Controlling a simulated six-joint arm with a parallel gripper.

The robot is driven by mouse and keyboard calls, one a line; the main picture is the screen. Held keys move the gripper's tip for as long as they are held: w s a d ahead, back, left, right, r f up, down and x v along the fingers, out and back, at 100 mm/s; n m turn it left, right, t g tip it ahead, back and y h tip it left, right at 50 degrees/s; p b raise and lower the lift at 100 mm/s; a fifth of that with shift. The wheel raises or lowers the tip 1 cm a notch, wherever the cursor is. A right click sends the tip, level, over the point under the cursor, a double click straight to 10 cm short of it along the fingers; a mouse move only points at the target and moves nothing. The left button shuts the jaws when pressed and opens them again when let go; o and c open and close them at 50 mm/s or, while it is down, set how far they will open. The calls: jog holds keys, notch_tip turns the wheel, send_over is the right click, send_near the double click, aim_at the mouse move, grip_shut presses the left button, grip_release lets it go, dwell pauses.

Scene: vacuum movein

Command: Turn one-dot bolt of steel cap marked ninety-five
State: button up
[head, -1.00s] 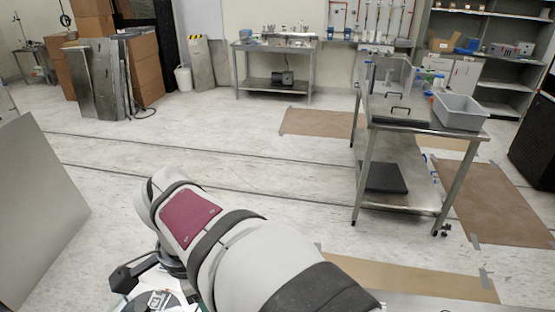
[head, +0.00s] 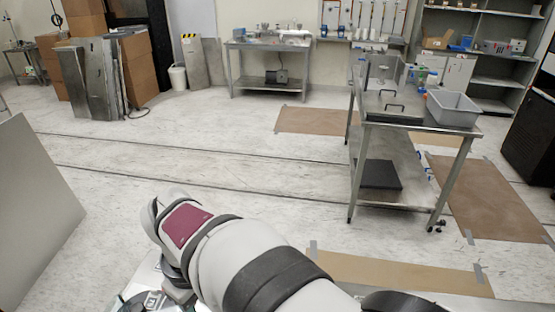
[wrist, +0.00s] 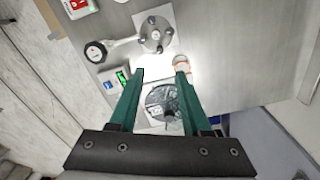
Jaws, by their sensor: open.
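In the wrist view, my gripper (wrist: 161,72) has two green fingers, spread apart with nothing held between the tips. Ahead of the tips, a round grey steel cap (wrist: 153,36) with several dark bolts on its face sits on a pale plate. A second round disc (wrist: 161,97), darker and glassy-looking, shows between the fingers and is partly hidden by them. No ninety-five mark or bolt dots are readable, so I cannot tell which bolt has one dot. In the head view, my arm hides most of the work area at the bottom left.
A round gauge (wrist: 95,51) joins the steel cap's side by a pipe. A small device with a green display (wrist: 122,76) is left of the fingers. In the head view, a steel cart (head: 422,128) carries a grey bin (head: 454,110) at right. Open floor lies beyond my arm.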

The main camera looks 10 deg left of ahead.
notch_tip(320, 180, down, 12)
jog(key=shift+r, duration=0.1)
grip_shut()
dwell(0.3)
